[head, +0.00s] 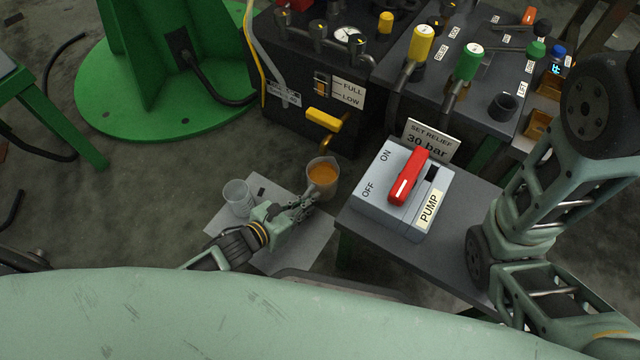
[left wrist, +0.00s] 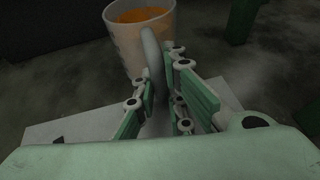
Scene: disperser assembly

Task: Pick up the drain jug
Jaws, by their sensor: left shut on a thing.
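The drain jug (head: 322,188) is a clear beaker-like jug with orange-brown liquid in it. It is upright at the far right corner of a pale sheet (head: 300,252); I cannot tell whether it touches the surface below. My left gripper (head: 304,204) is on the near side of the jug, shut on its handle. In the left wrist view the jug (left wrist: 130,42) is ahead, and its upright handle (left wrist: 153,68) runs between the finger pads (left wrist: 165,98). My right arm shows at the right, but its gripper is out of view.
A clear empty cup (head: 238,197) stands on the sheet, left of the jug. A pump switch box (head: 398,205) with a red lever sits on a grey table (head: 450,255) close to the right. The black machine (head: 290,112) with a yellow-handled drain tap (head: 325,120) is behind.

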